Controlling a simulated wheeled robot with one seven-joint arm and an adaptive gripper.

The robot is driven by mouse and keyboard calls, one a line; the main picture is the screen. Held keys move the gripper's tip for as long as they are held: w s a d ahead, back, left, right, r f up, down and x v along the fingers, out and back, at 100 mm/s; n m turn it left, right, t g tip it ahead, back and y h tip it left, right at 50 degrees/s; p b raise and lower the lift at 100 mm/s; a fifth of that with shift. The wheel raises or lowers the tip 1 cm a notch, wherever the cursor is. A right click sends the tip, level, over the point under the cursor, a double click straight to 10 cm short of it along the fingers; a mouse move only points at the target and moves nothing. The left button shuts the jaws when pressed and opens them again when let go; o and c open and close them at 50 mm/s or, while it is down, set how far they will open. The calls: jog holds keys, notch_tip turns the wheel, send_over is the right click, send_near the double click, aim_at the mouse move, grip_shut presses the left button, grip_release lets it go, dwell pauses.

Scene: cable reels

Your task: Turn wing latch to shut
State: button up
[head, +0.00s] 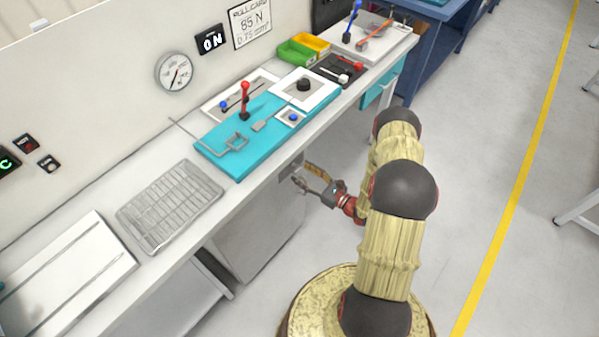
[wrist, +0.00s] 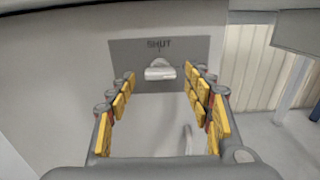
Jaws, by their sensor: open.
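The wing latch (wrist: 160,70) is a pale, short wing on a dark grey plate (wrist: 125,52). It lies roughly crosswise, below the word SHUT and a small tick mark. The plate is on the front of a grey cabinet under the bench. In the wrist view my gripper (wrist: 159,78) is open, with its yellow-padded fingers to the left and right of the latch. Nothing is held, and I cannot tell whether the fingers touch the wing. In the head view my gripper (head: 303,174) is by the cabinet front (head: 262,225), below the bench edge; the latch itself is hard to make out there.
The bench (head: 95,195) above carries a wire rack (head: 170,205), a turquoise board (head: 215,150) with levers, and green and yellow bins (head: 297,52). A pale upright piece (wrist: 188,138) shows below the latch. Open floor (head: 470,160) lies to the right.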

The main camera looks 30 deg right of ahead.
aim_at(295, 168)
jog(key=shift+x, duration=1.1)
jog(key=shift+c, duration=1)
jog(key=c, duration=1)
jog(key=shift+o, duration=0.2)
